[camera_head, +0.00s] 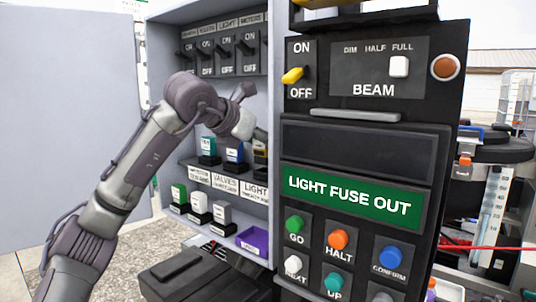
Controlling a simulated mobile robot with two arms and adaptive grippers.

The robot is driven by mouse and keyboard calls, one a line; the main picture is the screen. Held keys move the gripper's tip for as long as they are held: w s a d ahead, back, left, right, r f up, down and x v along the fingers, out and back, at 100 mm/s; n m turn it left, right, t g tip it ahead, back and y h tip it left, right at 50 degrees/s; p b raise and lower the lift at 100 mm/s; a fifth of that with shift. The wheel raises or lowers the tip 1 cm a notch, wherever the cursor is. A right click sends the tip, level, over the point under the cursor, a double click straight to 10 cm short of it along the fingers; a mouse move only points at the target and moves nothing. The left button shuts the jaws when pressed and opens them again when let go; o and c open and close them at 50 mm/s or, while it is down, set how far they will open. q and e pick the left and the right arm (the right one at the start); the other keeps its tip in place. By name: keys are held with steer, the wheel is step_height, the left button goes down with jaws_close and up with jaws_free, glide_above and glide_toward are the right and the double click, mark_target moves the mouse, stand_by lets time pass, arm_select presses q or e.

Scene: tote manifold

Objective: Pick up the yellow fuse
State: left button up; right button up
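No yellow fuse can be made out in the camera_head view. My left arm comes in from the left and reaches into the open grey cabinet (164,50). My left gripper (258,134) is mostly hidden behind the edge of the black control panel, so its fingers and anything in them cannot be seen. On the cabinet's shelves stand a teal fuse-like block (208,146), a blue one (235,154), a green one (179,194) and white ones (199,202). My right gripper is not in view.
The black control panel (455,110) stands at right, with a yellow ON/OFF switch (292,76), a green "LIGHT FUSE OUT" display (350,195) and coloured buttons. A purple tray (252,240) sits low in the cabinet. Switches (225,48) line its top. The open door (65,120) is at left.

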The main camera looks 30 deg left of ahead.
arm_select(q)
steer(key=s+a+b, duration=0.1)
steer(key=s+b, duration=0.3)
steer(key=s, duration=1.2)
steer(key=shift+a, duration=0.25)
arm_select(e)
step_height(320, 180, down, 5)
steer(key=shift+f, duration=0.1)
arm_select(q)
step_height(320, 180, up, 3)
steer(key=p, duration=0.3)
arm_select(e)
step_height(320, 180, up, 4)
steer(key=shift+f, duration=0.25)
